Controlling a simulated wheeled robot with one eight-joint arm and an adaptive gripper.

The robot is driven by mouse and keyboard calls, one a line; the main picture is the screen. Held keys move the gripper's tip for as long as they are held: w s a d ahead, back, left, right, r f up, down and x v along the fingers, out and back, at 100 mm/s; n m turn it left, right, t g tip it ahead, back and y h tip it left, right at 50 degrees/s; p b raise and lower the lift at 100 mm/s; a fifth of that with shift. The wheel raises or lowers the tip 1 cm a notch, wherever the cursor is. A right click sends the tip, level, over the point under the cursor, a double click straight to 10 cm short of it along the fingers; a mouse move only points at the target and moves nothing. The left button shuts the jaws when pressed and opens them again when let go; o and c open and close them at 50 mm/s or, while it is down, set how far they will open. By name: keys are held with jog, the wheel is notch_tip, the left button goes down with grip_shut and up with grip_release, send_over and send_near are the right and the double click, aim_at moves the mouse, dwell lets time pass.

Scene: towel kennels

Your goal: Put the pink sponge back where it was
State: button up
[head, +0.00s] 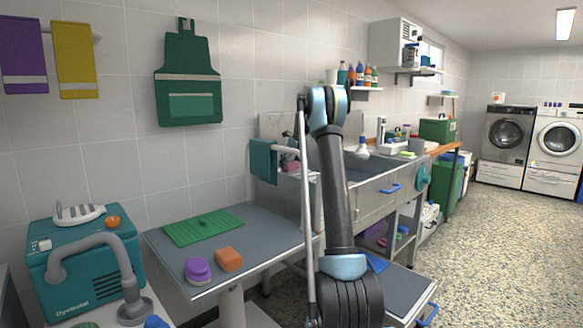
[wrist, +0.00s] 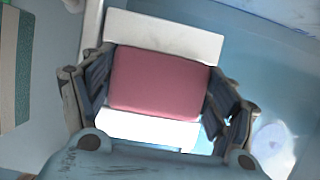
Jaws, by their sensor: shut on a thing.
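The pink sponge (wrist: 158,83) fills the middle of the wrist view, a rounded block between the two fingers of my gripper (wrist: 158,98). My gripper is shut on it. White flat surfaces show above and below the sponge; I cannot tell whether it touches them. In the head view a small pink patch (head: 292,167) shows by the near end of the steel tub, beside the hanging teal towel. My gripper there is small and partly hidden by my arm.
A grey table holds a green mat (head: 203,227), a purple sponge (head: 198,270) and an orange sponge (head: 229,259). A teal towel (head: 263,162) hangs at the tub's left end. Bottles stand on a wall shelf. Speckled floor is clear at right.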

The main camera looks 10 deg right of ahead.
jog(key=o, duration=1.2)
jog(key=v, duration=1.2)
jog(key=shift+a, duration=0.1)
